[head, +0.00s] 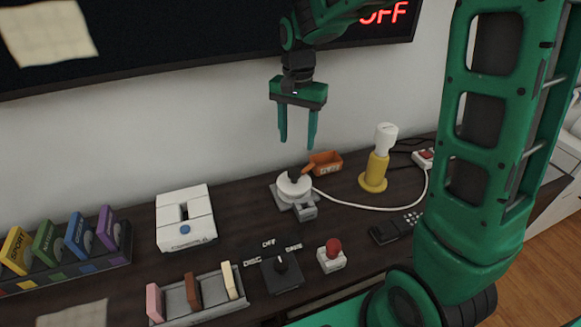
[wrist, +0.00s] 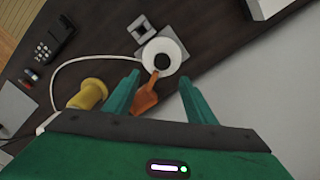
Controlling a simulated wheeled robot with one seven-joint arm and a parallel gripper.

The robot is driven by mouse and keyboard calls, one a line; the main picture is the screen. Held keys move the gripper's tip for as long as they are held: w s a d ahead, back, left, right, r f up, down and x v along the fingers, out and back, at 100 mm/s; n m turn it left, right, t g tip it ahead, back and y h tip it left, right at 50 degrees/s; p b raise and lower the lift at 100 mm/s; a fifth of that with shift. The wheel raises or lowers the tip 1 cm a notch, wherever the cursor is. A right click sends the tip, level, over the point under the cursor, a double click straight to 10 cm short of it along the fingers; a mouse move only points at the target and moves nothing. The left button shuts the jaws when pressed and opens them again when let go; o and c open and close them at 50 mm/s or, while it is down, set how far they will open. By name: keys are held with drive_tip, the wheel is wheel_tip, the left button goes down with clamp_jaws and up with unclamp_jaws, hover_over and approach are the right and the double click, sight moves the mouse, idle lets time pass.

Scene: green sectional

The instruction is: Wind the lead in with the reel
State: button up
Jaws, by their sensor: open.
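The reel (head: 293,189) is a white drum with a dark centre on a grey base, on the dark tabletop. A dark piece, perhaps a crank knob, shows at its top. The white lead (head: 352,204) runs from the reel to the right and curves up toward a white block with a red part (head: 424,158). In the wrist view the reel (wrist: 164,56) lies beyond the fingertips, with the lead (wrist: 84,59) running left. My gripper (head: 298,143) is open and empty, pointing down above the reel and apart from it. It also shows in the wrist view (wrist: 160,85).
The wall is close behind.

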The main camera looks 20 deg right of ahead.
sight(293, 171)
drive_tip(key=f, duration=1.1)
drive_tip(key=shift+w+a, duration=0.15)
drive_tip(key=shift+a, duration=0.1)
clamp_jaws()
drive_tip(key=shift+a, duration=0.25)
drive_tip(key=shift+d+r, duration=0.1)
drive_tip(key=shift+w, duration=0.1)
